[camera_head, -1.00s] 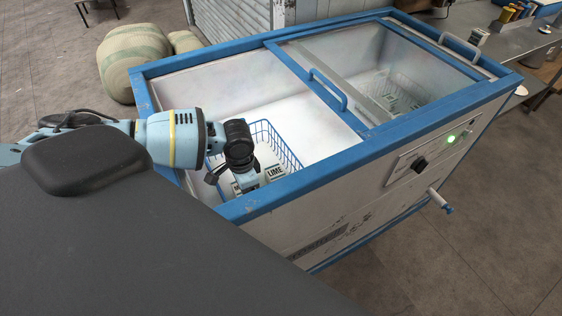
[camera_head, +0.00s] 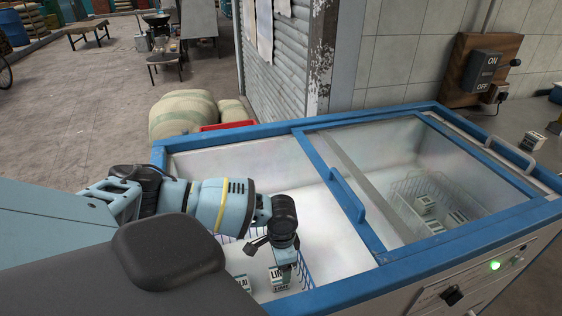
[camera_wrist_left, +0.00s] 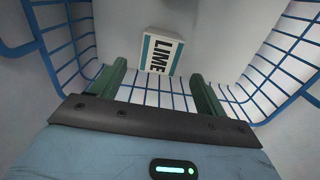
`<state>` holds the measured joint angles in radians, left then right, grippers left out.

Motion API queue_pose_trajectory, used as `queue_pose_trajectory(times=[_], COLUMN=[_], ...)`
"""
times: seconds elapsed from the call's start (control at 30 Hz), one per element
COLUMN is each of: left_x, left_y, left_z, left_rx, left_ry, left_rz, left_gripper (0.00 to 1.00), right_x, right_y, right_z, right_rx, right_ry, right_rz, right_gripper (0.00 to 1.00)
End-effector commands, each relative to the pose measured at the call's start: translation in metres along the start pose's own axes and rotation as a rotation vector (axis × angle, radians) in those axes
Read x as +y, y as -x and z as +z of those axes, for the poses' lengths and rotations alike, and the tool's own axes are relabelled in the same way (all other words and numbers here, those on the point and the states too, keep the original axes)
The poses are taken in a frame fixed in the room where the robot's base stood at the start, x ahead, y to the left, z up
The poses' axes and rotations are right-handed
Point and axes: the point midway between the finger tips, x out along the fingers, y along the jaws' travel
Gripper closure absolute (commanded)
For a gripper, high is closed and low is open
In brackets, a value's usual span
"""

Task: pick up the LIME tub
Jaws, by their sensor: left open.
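The LIME tub (camera_head: 280,279) is a small white carton with a dark label, in the wire basket inside the open left part of the chest freezer. My right gripper is not in view.
Another small tub (camera_head: 242,283) stands left of the LIME tub. The basket's blue wires (camera_wrist_left: 55,42) rise around the gripper. The blue freezer rim (camera_head: 350,284) runs in front. A glass lid (camera_head: 345,195) covers the right part, with several tubs under it.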

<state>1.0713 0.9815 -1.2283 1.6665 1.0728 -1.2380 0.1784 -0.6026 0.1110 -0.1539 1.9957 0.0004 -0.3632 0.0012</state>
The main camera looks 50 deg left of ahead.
Motion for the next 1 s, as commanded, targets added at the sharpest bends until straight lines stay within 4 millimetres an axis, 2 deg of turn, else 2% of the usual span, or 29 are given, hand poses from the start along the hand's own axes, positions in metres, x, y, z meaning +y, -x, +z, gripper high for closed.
queue_pose_trajectory(times=[0.1,0.37,0.7,1.0], left_x=[0.001,0.001,0.002,0.002], left_y=[-0.015,-0.024,-0.067,-0.07], left_z=[0.001,0.002,0.008,0.008], left_rx=[-0.004,-0.003,-0.002,-0.001], left_ry=[-0.001,-0.001,0.0,0.0], left_rz=[0.001,0.001,0.002,0.0], left_gripper=[0.25,0.25,0.25,0.25], right_x=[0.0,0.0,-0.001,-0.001], right_y=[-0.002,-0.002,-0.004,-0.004], right_z=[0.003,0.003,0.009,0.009], right_rx=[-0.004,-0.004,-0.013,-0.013], right_ry=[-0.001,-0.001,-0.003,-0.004], right_rz=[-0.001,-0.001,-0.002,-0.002], right_gripper=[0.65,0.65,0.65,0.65])
